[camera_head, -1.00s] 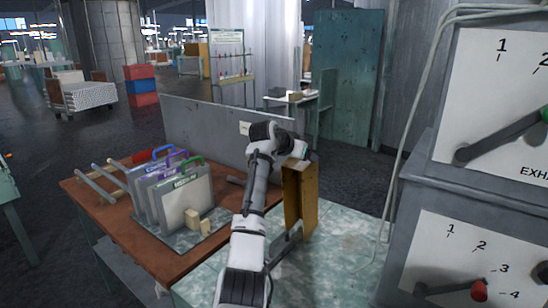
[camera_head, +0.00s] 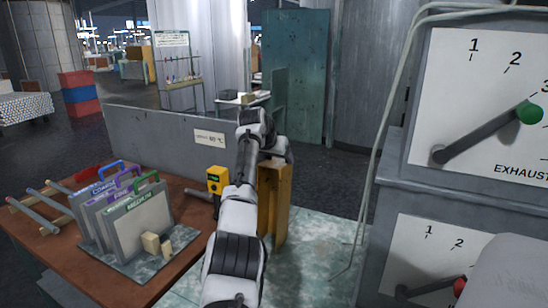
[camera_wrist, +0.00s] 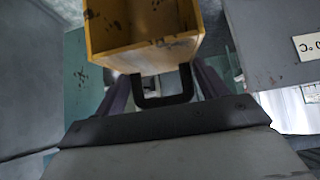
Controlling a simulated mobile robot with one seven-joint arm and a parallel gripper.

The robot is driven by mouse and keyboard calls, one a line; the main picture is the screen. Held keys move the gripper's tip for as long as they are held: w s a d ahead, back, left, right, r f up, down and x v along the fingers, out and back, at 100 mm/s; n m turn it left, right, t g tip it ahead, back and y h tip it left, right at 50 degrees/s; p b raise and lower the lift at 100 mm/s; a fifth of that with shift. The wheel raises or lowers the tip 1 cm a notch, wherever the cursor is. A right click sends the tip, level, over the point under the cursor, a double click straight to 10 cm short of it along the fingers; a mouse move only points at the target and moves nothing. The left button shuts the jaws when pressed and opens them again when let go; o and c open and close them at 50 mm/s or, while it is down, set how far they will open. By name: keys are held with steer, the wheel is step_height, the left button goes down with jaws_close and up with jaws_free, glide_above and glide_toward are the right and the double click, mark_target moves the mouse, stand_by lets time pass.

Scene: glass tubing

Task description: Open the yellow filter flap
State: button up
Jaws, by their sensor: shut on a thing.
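The yellow filter flap (camera_head: 275,205) shows in the head view as a tall, narrow, worn yellow box-like piece standing just right of my arm. In the wrist view its yellow body (camera_wrist: 140,25) fills the top middle, with a hollow inner side facing the camera. A black U-shaped handle (camera_wrist: 163,100) hangs from its lower edge. My gripper (camera_wrist: 163,85) has its dark fingers on both sides of this handle and is shut on it. In the head view my arm hides the fingers and the handle. How far the flap is turned is hard to tell.
A rack of labelled panels (camera_head: 135,215) and small blocks stand on the brown table (camera_head: 60,250) at left. A small yellow device (camera_head: 217,180) stands left of the flap. A grey partition (camera_head: 150,140) is behind. The exhaust dial panel (camera_head: 485,100) stands close at right.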

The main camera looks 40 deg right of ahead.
steer(key=shift+r, duration=0.65)
steer(key=o, duration=1.3)
steer(key=shift+a, duration=0.1)
steer(key=shift+f, duration=0.3)
steer(key=shift+s+a+r+b, duration=0.15)
steer(key=shift+a+r+b, duration=0.1)
steer(key=shift+b, duration=0.2)
steer(key=b+v, duration=0.5)
steer(key=v, duration=0.8)
steer(key=shift+a+r, duration=0.1)
